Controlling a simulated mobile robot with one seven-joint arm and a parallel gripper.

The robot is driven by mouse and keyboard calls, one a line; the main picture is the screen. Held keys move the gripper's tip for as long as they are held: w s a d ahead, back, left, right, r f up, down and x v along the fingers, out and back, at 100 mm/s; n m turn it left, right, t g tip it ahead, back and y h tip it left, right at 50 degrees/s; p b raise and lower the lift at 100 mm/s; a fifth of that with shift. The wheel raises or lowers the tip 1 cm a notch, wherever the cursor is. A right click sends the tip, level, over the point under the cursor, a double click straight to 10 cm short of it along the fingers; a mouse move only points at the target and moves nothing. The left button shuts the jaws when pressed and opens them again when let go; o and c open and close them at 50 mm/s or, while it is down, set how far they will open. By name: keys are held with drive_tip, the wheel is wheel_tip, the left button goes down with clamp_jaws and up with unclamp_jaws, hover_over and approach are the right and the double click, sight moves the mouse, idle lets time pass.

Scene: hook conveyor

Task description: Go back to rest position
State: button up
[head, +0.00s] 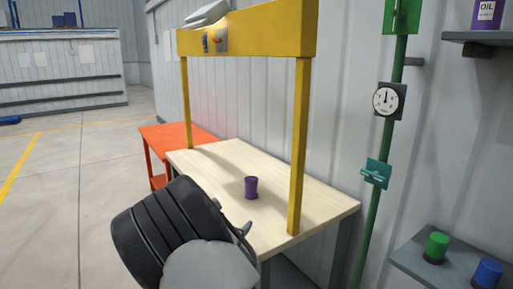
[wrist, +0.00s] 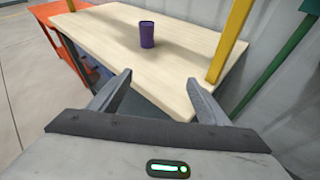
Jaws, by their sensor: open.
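My gripper (wrist: 160,92) is open and empty in the wrist view, its two fingers spread apart near the front edge of the wooden table. In the head view my dark wrist and arm cover the table's front left part, and only a bit of the gripper (head: 242,229) shows. A purple cylinder (head: 251,188) stands upright on the light wooden table (head: 313,192). It also shows in the wrist view (wrist: 147,35), beyond the fingertips and apart from them.
A yellow frame (head: 299,150) stands over the table with a control panel on its beam. An orange table (head: 165,138) is behind at left. A green pipe (head: 370,232) with a gauge (head: 387,100) and grey shelves are at right. Open floor (head: 60,220) lies at left.

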drive_tip(key=s+d+r+m+g+h, duration=0.1)
drive_tip(key=s+d+r+m+g, duration=0.1)
drive_tip(key=s+d+r+m, duration=0.45)
drive_tip(key=s+d+r+m+g+h+p, duration=0.1)
drive_tip(key=s+d+r+m+g, duration=0.15)
drive_tip(key=d+m, duration=0.45)
drive_tip(key=s+d+r+m+g+h, duration=0.1)
drive_tip(key=s+d+r+m+g, duration=0.25)
drive_tip(key=d, duration=0.65)
drive_tip(key=s+d+r+m+y+p, duration=0.1)
drive_tip(key=s+d+r+m, duration=0.2)
drive_tip(key=s, duration=0.4)
drive_tip(key=s+d+r+m+y, duration=0.1)
drive_tip(key=s+r+m+y, duration=0.1)
drive_tip(key=s+m, duration=0.4)
drive_tip(key=s+a+r+m+y, duration=0.1)
drive_tip(key=s+a+m, duration=0.1)
drive_tip(key=s, duration=0.5)
drive_tip(key=s+a+r+m+y+p, duration=0.1)
drive_tip(key=s+a+m+y, duration=0.1)
drive_tip(key=s, duration=0.5)
drive_tip(key=shift+a+r+m, duration=0.2)
drive_tip(key=shift+a+m, duration=0.25)
drive_tip(key=shift+m, duration=0.15)
